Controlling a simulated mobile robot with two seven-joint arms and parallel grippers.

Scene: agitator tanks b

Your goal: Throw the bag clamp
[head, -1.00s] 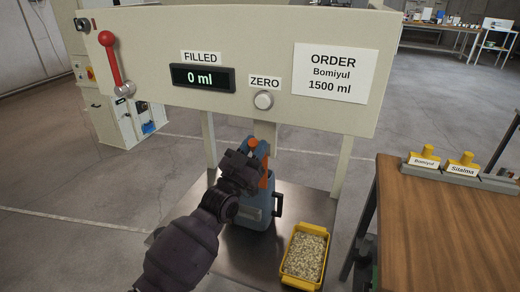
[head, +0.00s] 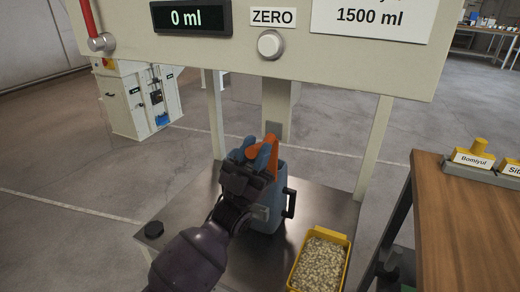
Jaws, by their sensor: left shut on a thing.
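A blue container (head: 265,212) with a black side handle stands upright on the metal platform. An orange part (head: 268,152), apparently the bag clamp, shows at its top. My left gripper (head: 252,162) is at the top of the container and is shut on what looks like this orange part. The fingers and the dark wrist hide much of the grip and the container's left side. A red lever (head: 89,18) on a grey pivot is at the panel's upper left, partly cut off by the frame. My right gripper is not in view.
The panel above carries a display (head: 190,18) reading 0 ml and a ZERO button (head: 270,44). A yellow tray of granules (head: 343,262) stands at the platform's front right. A wooden table (head: 465,230) stands at the right. Posts flank the container.

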